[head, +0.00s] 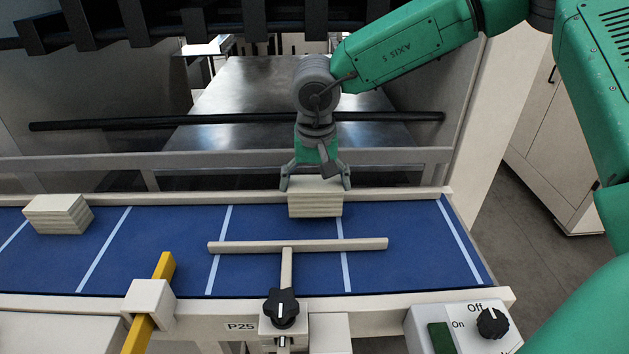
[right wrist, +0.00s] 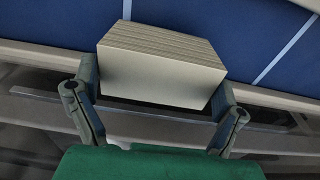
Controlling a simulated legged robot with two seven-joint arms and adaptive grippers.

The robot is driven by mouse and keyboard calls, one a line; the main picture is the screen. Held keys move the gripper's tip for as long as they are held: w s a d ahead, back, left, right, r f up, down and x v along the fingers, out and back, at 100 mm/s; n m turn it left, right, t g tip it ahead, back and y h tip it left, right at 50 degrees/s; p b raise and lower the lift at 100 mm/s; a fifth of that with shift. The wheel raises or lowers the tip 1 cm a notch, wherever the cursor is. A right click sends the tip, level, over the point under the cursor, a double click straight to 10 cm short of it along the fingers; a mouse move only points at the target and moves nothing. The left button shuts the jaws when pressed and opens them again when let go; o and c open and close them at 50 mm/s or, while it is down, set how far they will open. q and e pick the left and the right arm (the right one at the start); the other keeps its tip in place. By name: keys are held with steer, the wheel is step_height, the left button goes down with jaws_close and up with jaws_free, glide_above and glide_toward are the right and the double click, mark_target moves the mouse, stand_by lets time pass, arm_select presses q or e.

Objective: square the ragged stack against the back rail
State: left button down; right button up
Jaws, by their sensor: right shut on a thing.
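A pale layered stack (head: 315,205) stands on the blue belt against or very near the back rail (head: 400,193); I cannot tell whether they touch. My right gripper (head: 316,183) comes down from behind the rail and is shut on this stack, one finger at each side. In the right wrist view the stack (right wrist: 160,75) sits between the two fingers, its layers looking fairly even on the side that shows. My left gripper is not in view.
A second layered stack (head: 58,213) sits on the belt at the left, slightly turned. A T-shaped bar (head: 230,246) with a black knob (head: 281,308) reaches over the belt in front. A yellow bar (head: 164,267) in a white block stands left. A control box (head: 465,328) is front right.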

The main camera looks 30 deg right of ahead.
mark_target(316, 189)
steer(key=shift+s+a+p, duration=0.1)
steer(key=shift+s+p, duration=0.05)
steer(key=shift+p, duration=0.2)
stand_by(0.4)
steer(key=o, duration=1.1)
step_height(316, 189, up, 12)
steer(key=s, duration=0.1)
steer(key=shift+a, duration=0.3)
steer(key=shift+s+f, duration=0.1)
steer(key=shift+f, duration=0.05)
